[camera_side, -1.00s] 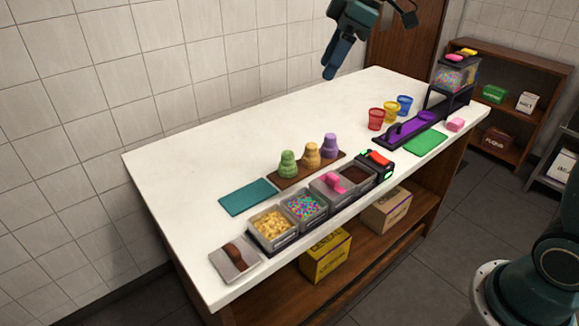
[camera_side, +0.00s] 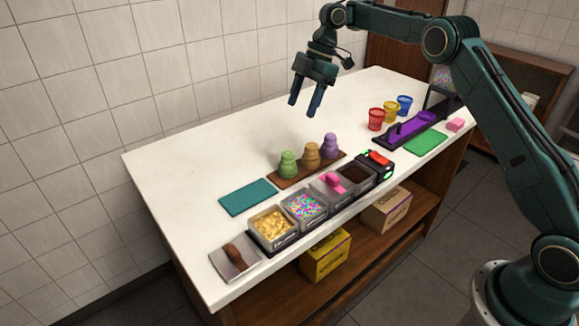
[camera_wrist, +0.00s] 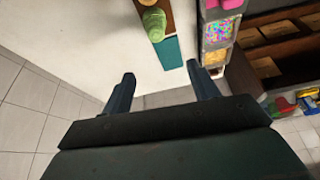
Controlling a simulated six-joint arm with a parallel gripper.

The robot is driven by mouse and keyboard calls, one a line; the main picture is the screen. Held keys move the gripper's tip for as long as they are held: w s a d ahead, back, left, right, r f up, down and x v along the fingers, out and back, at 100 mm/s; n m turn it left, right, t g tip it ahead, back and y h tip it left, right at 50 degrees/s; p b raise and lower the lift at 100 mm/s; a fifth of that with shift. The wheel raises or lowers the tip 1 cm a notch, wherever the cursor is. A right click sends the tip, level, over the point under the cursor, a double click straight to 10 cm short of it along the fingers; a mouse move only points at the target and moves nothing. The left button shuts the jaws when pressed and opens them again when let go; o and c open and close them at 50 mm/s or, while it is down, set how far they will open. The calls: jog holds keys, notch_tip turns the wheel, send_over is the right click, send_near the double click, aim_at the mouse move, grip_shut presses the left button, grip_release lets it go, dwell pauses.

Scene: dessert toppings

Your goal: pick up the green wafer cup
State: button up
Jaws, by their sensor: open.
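The green wafer cup (camera_side: 288,164) stands upright at the left end of a brown wooden board, beside a tan wafer cup (camera_side: 312,155) and a purple one (camera_side: 330,145). My gripper (camera_side: 304,110) is open and empty, pointing down, high above the counter and above the row of cups in the side view. In the wrist view the green wafer cup (camera_wrist: 154,24) shows at the top, beyond my two open fingers (camera_wrist: 160,82) and not between them. The tan cup is only partly in that view, at its top edge.
A teal mat (camera_side: 248,197) lies left of the board. Topping bins (camera_side: 304,206) stand along the front edge, with a scoop tray (camera_side: 235,259) at their left. Red, yellow and blue cups (camera_side: 391,109) stand at the back right. The counter's left and back are clear.

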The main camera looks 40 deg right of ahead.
aim_at(288, 153)
jog(key=shift+w+d+f+n, duration=0.1)
jog(key=shift+d+f+n, duration=0.05)
jog(key=shift+f, duration=0.3)
jog(key=shift+w+d+f+n, duration=0.1)
jog(key=shift+d+f+n, duration=0.05)
jog(key=shift+f, duration=0.25)
jog(key=shift+a+f, duration=0.15)
jog(key=shift+a, duration=0.05)
jog(key=shift+x, duration=4.05)
jog(key=shift+d+f, duration=0.1)
jog(key=shift+d, duration=0.05)
jog(key=shift+x, duration=2.6)
jog(key=shift+d, duration=0.1)
